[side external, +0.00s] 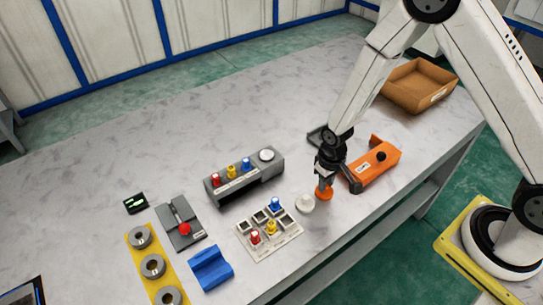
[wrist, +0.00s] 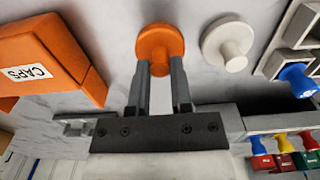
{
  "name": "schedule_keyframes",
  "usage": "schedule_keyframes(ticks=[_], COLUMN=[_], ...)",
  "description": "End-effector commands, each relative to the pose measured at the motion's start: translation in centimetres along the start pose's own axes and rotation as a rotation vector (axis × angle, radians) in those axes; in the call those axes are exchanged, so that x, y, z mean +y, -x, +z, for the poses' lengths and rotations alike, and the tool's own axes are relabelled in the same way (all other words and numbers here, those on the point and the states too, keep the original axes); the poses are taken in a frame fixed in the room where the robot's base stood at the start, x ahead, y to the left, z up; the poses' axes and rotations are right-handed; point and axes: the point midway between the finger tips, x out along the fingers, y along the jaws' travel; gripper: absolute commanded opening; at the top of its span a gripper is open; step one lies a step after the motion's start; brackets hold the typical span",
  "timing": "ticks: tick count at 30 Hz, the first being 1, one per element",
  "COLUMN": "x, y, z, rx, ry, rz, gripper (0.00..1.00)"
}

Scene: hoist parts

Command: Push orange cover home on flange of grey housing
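The orange cover (wrist: 160,38), a round disc with a knob, is below my gripper (wrist: 160,70) in the wrist view. It also shows at the gripper's tip in the side view (side external: 324,193), near the table's front edge. My two fingers are on either side of its knob; whether they press on it I cannot tell. The grey housing (side external: 262,183) stands on the table to the left of my gripper, with red, yellow and blue pieces and a pale round piece (side external: 266,155) on top. Part of the housing shows at the wrist view's lower right (wrist: 280,122).
A white knobbed cap (side external: 305,204) lies close left of the orange cover. An orange CAPS bin (side external: 375,169) is close right. A pale tray (side external: 267,241) holds coloured pieces. A grey plate with red knob (side external: 180,222), blue block (side external: 210,268) and yellow ring strip (side external: 141,253) lie left.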

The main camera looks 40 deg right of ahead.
Motion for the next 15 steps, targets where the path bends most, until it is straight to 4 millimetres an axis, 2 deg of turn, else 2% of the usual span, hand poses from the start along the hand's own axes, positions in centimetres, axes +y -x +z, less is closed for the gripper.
schedule_keyframes(ticks=[15], x=[0.00], y=[0.69], z=[-0.01], rx=[0.000], ry=[0.000], rz=[0.000], gripper=[0.00])
